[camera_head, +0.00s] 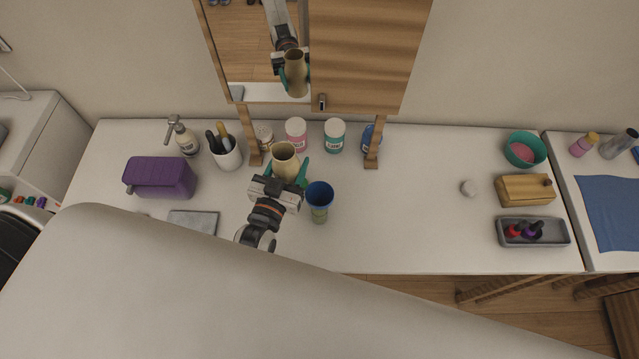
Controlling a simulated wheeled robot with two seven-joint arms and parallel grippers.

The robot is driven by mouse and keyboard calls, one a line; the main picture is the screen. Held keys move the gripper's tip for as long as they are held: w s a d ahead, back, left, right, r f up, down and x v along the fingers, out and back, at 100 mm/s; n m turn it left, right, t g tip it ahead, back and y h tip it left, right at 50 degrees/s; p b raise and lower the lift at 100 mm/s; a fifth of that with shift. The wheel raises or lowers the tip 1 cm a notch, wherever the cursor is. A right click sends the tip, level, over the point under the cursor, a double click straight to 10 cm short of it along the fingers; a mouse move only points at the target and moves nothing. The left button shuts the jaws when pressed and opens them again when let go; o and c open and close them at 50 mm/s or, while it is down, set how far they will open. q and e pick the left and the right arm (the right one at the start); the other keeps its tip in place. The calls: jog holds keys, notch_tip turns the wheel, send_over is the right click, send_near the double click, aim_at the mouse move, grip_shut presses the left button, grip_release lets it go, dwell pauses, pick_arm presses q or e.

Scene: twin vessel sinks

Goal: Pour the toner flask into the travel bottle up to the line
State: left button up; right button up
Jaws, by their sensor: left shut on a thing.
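My left gripper (287,178) is shut on a tan, open-mouthed flask (285,152), which looks like the toner flask. It holds the flask over the middle of the white counter, and the flask looks close to upright. A blue-rimmed vessel with a greenish lower part (319,196), likely the travel bottle, stands just right of the gripper. The flask and this vessel appear apart. I cannot make out the fill line or the levels inside. My right gripper is not in view.
White counter (400,220) is clear right of the blue-rimmed vessel. Lidded jars (334,136) stand behind, by the mirror cabinet's wooden posts (373,148). A brush cup (228,153) and purple box (160,178) stand left; a grey tray (555,232) lies right. The mirror reflects my gripper and flask.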

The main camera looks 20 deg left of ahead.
pick_arm(q)
jog(key=shift+w+a+f+p, duration=0.3)
jog(key=shift+w+p, duration=0.05)
jog(key=shift+p, duration=0.1)
jog(key=shift+w+a+f, duration=0.1)
jog(key=shift+f, duration=0.2)
jog(key=shift+r, duration=0.1)
